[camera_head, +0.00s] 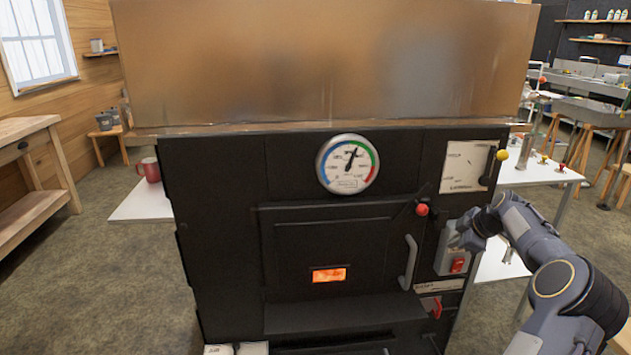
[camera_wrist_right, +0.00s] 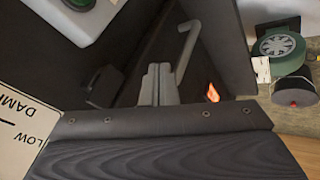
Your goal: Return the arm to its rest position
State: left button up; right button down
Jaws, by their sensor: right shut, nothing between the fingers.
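My right arm (camera_head: 560,280) comes in from the lower right. My right gripper (camera_head: 462,240) is in front of the right side of the black evaporator front (camera_head: 215,230), by the grey switch box (camera_head: 445,262) with a red switch. In the right wrist view, its two grey fingers (camera_wrist_right: 156,84) are together and hold nothing. The grey door handle (camera_head: 409,262) is left of the gripper in the head view; whether the fingers touch anything cannot be told. My left gripper does not show.
A round gauge (camera_head: 348,164) and a red-knobbed latch (camera_head: 421,210) are on the front. A yellow-knobbed lever (camera_head: 502,155) is above the gripper. White side tables stand on both sides, with a red mug (camera_head: 151,171) at left. Open floor (camera_head: 100,270) lies to the left.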

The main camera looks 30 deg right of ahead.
jog(key=w+a+r+y+p, duration=0.1)
jog(key=w+a+r, duration=0.1)
jog(key=a+r, duration=0.35)
jog(key=w+a+r+p, duration=0.2)
jog(key=a+r, duration=0.1)
jog(key=a, duration=0.6)
jog(key=s+a+r+m+g+p, duration=0.1)
jog(key=s+a+r, duration=0.25)
jog(key=a, duration=0.45)
jog(key=s+a+r+m+p, duration=0.2)
jog(key=a+r, duration=0.2)
jog(key=a, duration=0.5)
jog(key=s+a+f+m+y+p, duration=0.2)
jog(key=s+a+m, duration=0.5)
jog(key=s+a, duration=1.1)
jog(key=s+y+p, duration=0.1)
jog(key=s+p, duration=0.1)
jog(key=shift+s+f+g+p, duration=0.3)
jog(key=shift+s+p, duration=0.05)
jog(key=shift+p, duration=0.05)
jog(key=shift+d, duration=0.1)
